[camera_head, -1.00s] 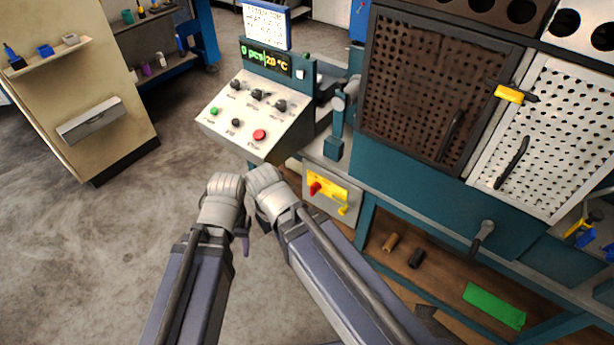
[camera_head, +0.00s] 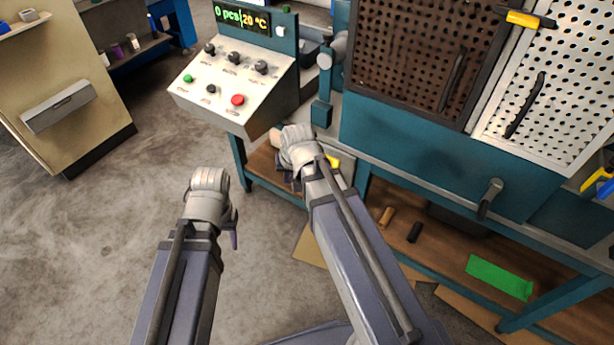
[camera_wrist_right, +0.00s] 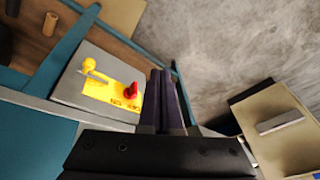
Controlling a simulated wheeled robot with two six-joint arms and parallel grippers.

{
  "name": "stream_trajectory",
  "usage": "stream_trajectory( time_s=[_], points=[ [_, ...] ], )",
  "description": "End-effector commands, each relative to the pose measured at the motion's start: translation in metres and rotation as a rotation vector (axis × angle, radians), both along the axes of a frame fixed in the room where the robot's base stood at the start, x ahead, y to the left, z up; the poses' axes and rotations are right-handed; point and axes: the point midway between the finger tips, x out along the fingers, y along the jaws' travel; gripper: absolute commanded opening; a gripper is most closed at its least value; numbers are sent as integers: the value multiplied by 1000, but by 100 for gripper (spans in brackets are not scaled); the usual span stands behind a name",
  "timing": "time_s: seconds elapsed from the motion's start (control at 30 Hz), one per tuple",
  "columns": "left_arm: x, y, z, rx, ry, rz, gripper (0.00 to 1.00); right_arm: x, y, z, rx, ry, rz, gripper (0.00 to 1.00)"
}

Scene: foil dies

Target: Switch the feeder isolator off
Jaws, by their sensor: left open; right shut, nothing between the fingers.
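The feeder isolator is a grey box (camera_wrist_right: 72,80) with a yellow plate (camera_wrist_right: 103,91), a red handle (camera_wrist_right: 128,90) and a yellow hook-like part (camera_wrist_right: 91,68). In the head view my right gripper and forearm cover most of it; only a yellow piece (camera_head: 333,161) shows. My right gripper (camera_head: 290,137) is in front of the isolator, below the control panel. In the right wrist view its fingers (camera_wrist_right: 162,88) are together and empty, beside the red handle, with a small gap in the picture. My left gripper (camera_head: 209,180) is open and empty over the floor, left of the isolator.
A control panel (camera_head: 225,105) with knobs and a red button stands just above my right gripper. The teal bench (camera_head: 430,165) with perforated doors is at the right, its lower shelf holding a green piece (camera_head: 499,278). Open floor (camera_head: 90,255) lies left.

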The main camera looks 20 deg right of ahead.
Motion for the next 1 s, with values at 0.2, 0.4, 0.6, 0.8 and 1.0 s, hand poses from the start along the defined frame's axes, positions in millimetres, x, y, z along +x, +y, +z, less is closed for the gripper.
stream_trajectory(
  time_s=[0.2, 0.4, 0.6, 0.8, 1.0],
  points=[
    [0, 0, -80, 0, 0, 0, 50, 61, -83, -62, 117, -187, -309, 0],
    [0, 0, -104, 0, 0, 0, 50, 82, -129, -74, 177, -287, -462, 0],
    [0, 0, -107, 0, 0, 0, 50, 87, -141, -74, 194, -316, -502, 0],
    [0, 0, -106, 0, 0, 0, 50, 87, -141, -73, 193, -316, -502, 0],
    [0, 0, -109, 0, 0, 0, 50, 88, -140, -76, 192, -315, -500, 0]
  ],
)
